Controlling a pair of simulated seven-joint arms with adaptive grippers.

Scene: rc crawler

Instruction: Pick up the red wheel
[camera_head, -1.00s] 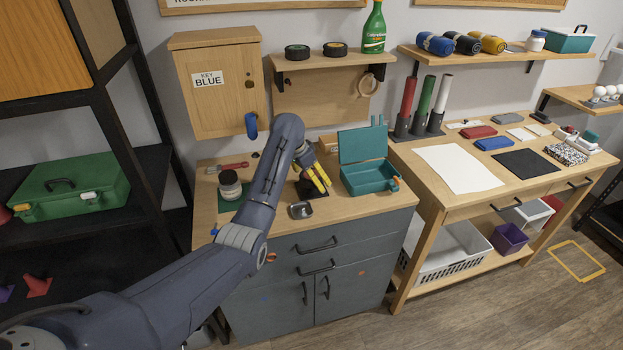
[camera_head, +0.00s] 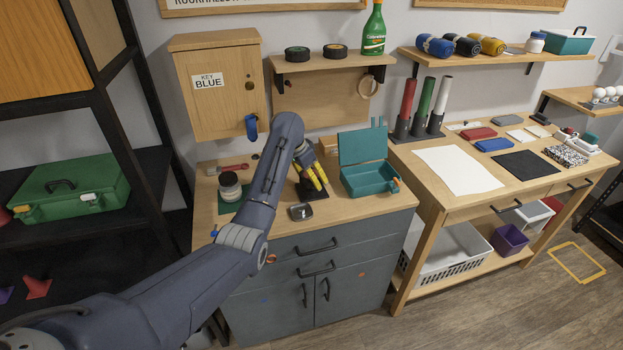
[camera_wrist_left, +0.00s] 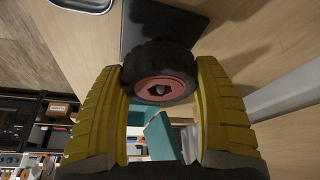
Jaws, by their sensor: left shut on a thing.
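The red wheel (camera_wrist_left: 161,84) has a black knobbly tyre and a red hub, and shows in the left wrist view between the two yellow fingers. My left gripper (camera_wrist_left: 162,100) is shut on it, with a finger against each side of the tyre. In the head view my left gripper (camera_head: 317,180) is over the cabinet top, beside the open teal case. The wheel cannot be made out there. A dark plate (camera_wrist_left: 150,25) lies behind the wheel in the wrist view. I cannot tell whether the wheel touches it. My right gripper is not in view.
The open teal case (camera_head: 368,181) stands just right of the gripper. A small dark tray (camera_head: 301,211) is in front, and a jar (camera_head: 229,187) is to the left. A key cabinet (camera_head: 219,90) and a shelf (camera_head: 317,64) with two black round things hang behind.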

